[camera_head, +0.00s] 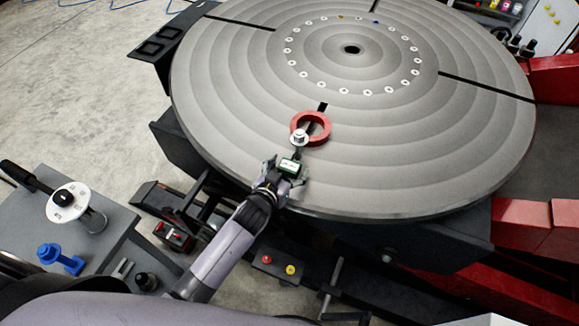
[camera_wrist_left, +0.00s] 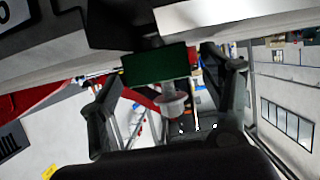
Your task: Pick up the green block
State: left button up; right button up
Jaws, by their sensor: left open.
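The green block (camera_head: 289,165) is small, with a pale patch on its upper face, near the front edge of the round grey turntable (camera_head: 230,120) in the head view. My left gripper (camera_head: 286,169) is open, with its fingers on either side of the block. In the left wrist view the block (camera_wrist_left: 155,65) shows as a dark green rectangle between the spread fingers of the gripper (camera_wrist_left: 167,95). Gaps show beside it, but I cannot tell whether either finger touches it. What the block rests on is hidden. My right gripper is not in view.
A red ring (camera_head: 325,127) with a silver bolt (camera_head: 299,137) lies just beyond the block. Dark slots run across the turntable. A grey bench (camera_head: 110,255) at lower left holds a blue part (camera_head: 60,259) and a white-topped tool (camera_head: 68,202). Red framework (camera_head: 548,80) stands at right.

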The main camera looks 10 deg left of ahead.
pick_arm(q)
grip_shut()
jog(key=shift+w+r, duration=0.1)
dwell(0.8)
